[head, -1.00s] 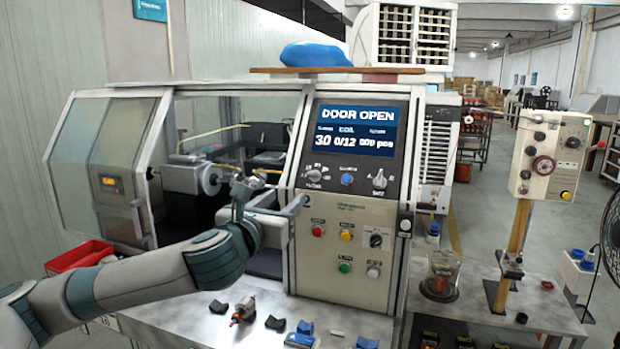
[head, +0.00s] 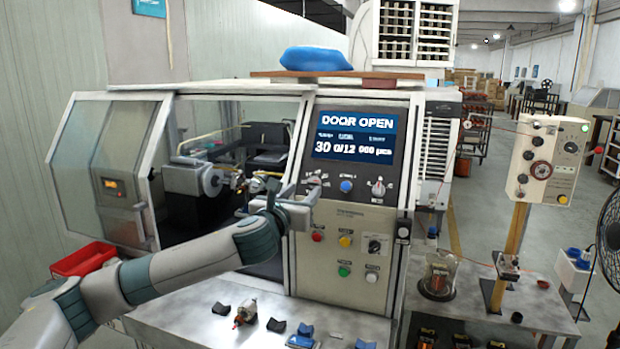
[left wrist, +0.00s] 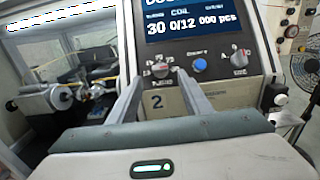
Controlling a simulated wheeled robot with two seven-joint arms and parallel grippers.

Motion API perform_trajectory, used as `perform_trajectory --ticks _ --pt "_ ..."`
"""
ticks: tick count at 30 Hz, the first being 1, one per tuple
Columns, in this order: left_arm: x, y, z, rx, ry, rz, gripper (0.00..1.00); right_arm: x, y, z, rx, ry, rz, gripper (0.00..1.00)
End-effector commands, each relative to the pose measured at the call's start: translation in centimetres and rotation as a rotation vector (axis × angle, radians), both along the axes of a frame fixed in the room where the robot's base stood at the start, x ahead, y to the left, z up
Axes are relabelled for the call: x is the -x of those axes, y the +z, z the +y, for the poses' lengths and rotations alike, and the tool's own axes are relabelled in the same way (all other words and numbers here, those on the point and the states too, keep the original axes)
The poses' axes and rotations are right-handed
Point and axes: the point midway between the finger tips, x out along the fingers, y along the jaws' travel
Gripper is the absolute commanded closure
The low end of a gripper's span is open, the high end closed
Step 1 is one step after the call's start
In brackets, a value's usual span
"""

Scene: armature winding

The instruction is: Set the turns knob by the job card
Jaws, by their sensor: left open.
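The turns knob (left wrist: 161,70) is the left one of the knobs under the display on the winding machine's panel. In the head view, my left gripper (head: 312,190) is in front of it and partly hides it. In the left wrist view, the open fingers (left wrist: 158,82) point at the panel, one to each side of the knob; I cannot tell whether they touch it. The display (head: 354,134) reads DOOR OPEN, 30, 0/12 and 000 pcs. I cannot make out a job card. My right gripper is not in view.
A blue knob (head: 346,186) and another selector (head: 378,188) sit to the right on the panel. Push buttons are below. The machine's door is open at the left. A small armature (head: 245,312) and several dark and blue pieces lie on the table in front.

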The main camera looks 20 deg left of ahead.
Motion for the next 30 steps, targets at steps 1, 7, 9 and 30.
perform_trajectory --ticks 1,7,9,30 --pt "-0.9 0.3 0.0 0.0 0.003 0.002 0.55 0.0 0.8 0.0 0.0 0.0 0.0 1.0" --pt "-3.7 0.2 -0.2 -0.001 0.001 0.002 0.55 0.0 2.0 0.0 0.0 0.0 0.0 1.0" --pt "-4.5 0.2 -0.1 -0.001 0.002 0.001 0.55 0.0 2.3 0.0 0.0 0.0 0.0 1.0" --pt "-6.3 0.0 -0.2 -0.001 0.001 0.0 0.79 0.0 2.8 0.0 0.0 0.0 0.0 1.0"
